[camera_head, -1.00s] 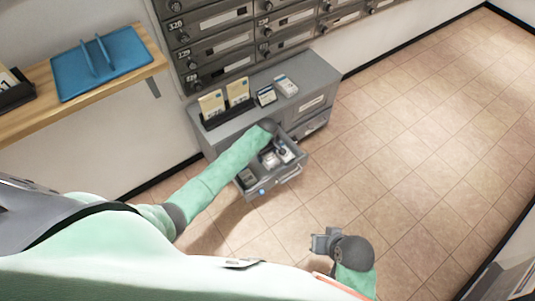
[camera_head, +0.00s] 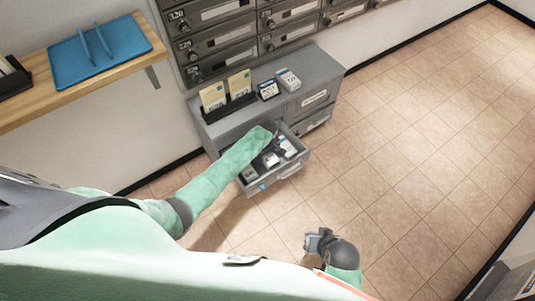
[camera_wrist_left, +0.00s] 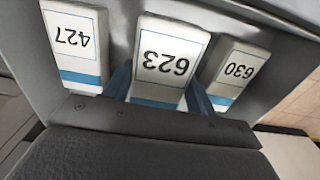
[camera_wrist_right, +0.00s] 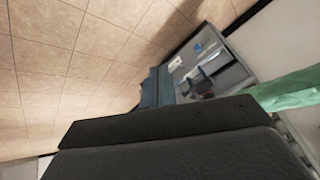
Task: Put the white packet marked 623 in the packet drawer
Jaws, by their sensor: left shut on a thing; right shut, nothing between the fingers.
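The white packet marked 623 (camera_wrist_left: 170,58) has a blue band and shows upside down in the left wrist view. My left gripper (camera_wrist_left: 168,98) is shut on it, with a blue finger on each side. The packet is in or just above the open packet drawer (camera_head: 292,172), between packets marked 427 (camera_wrist_left: 75,42) and 630 (camera_wrist_left: 237,70). I cannot tell whether it touches the drawer floor. In the head view my left arm reaches down over the drawer and hides part of it. My right gripper (camera_head: 314,242) is shut and empty, above the floor right of the drawer.
The grey cabinet (camera_head: 318,72) carries a dark holder with cards (camera_head: 228,100), a small dark-framed card (camera_head: 268,90) and a pale packet-like block (camera_head: 288,79). Mailboxes (camera_head: 225,45) rise behind. A shelf with a blue tray (camera_head: 100,55) is at left. The tiled floor at right is clear.

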